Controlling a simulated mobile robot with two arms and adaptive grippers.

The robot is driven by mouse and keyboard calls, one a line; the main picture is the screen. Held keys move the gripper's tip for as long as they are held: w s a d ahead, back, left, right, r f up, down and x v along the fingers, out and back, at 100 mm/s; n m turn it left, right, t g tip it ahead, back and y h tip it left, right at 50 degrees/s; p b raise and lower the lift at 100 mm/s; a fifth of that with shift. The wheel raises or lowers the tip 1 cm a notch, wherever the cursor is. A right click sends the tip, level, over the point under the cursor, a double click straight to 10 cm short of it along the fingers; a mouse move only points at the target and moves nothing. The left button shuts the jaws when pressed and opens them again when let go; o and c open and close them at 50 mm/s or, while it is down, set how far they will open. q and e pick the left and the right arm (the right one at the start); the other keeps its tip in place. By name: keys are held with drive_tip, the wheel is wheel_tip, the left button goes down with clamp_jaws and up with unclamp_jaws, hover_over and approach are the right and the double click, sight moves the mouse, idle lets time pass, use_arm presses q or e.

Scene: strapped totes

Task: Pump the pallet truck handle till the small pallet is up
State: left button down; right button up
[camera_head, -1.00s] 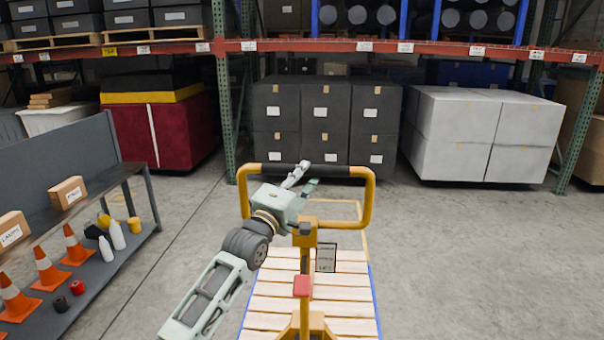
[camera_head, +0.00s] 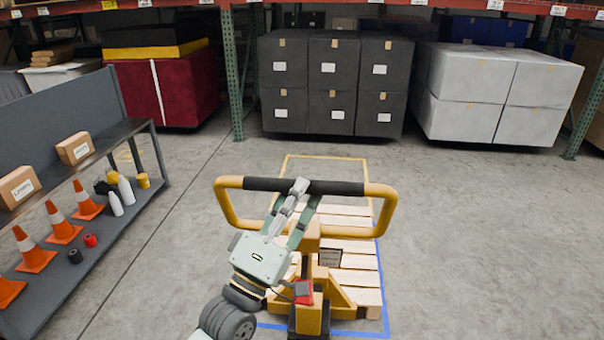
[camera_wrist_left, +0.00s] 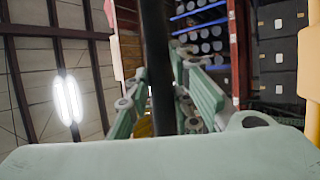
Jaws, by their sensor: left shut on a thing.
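The yellow pallet truck handle (camera_head: 226,205) is a wide loop with a black grip bar (camera_head: 340,188) across its top, in the middle of the head view. My left gripper (camera_head: 302,190) is shut on the black grip bar near its middle. The left wrist view shows the dark bar (camera_wrist_left: 158,70) between the green fingers. The small pallet (camera_head: 362,262), of pale wooden slats, lies below and beyond the handle; the yellow truck body hides part of it. I cannot tell its height off the floor. My right gripper is not in view.
A blue outline (camera_head: 378,333) and a yellow outline (camera_head: 326,157) mark the floor around the pallet. A grey shelf (camera_head: 120,250) with cones, bottles and boxes stands at the left. Dark stacked boxes (camera_head: 330,85) stand at the back. The floor at right is clear.

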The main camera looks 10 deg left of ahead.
use_arm(q)
drive_tip(key=s+f+b, duration=0.2)
drive_tip(key=s+f, duration=0.2)
drive_tip(key=s, duration=0.7)
drive_tip(key=shift+s+f+h, duration=0.15)
drive_tip(key=shift+f+h, duration=0.15)
drive_tip(key=shift+f, duration=0.1)
